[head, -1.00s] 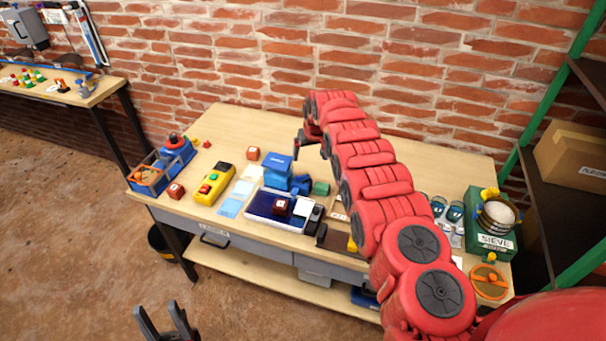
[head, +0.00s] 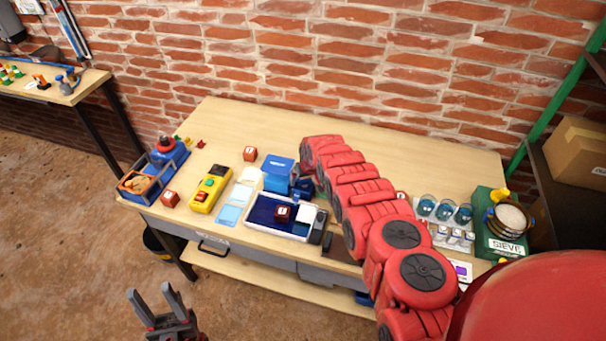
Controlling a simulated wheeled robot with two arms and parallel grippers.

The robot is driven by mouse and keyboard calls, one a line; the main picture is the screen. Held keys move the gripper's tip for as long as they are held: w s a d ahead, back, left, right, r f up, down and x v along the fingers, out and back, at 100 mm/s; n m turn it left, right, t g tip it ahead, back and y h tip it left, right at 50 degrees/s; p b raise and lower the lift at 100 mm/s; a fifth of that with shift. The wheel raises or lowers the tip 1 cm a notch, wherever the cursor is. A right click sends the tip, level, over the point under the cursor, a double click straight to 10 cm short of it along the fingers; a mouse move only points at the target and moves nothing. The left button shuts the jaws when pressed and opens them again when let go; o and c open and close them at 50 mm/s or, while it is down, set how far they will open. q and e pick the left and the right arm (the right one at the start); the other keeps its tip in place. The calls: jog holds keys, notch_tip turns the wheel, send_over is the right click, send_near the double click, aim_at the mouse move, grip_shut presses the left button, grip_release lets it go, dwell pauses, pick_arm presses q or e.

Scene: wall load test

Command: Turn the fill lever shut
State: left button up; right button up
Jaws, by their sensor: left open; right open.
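My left gripper (head: 155,298) is open and empty at the bottom left, in front of the table and over the floor. My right arm reaches in from the right across the bench. My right gripper (head: 297,174) is at its far end, mostly hidden by the arm, close to a blue box-shaped device (head: 279,166); I cannot tell whether they touch. I cannot pick out a fill lever for certain. A blue unit with a red knob (head: 167,148) stands at the bench's left end.
The wooden bench (head: 225,125) stands against a brick wall. On it are a yellow control box (head: 210,188), a white-rimmed blue tray (head: 258,227), red cubes and a green sieve box (head: 490,225). My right arm covers much of the right half. The back strip is clear.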

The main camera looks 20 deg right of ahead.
jog(key=shift+s+r, duration=0.1)
jog(key=shift+c, duration=0.7)
jog(key=c, duration=1.2)
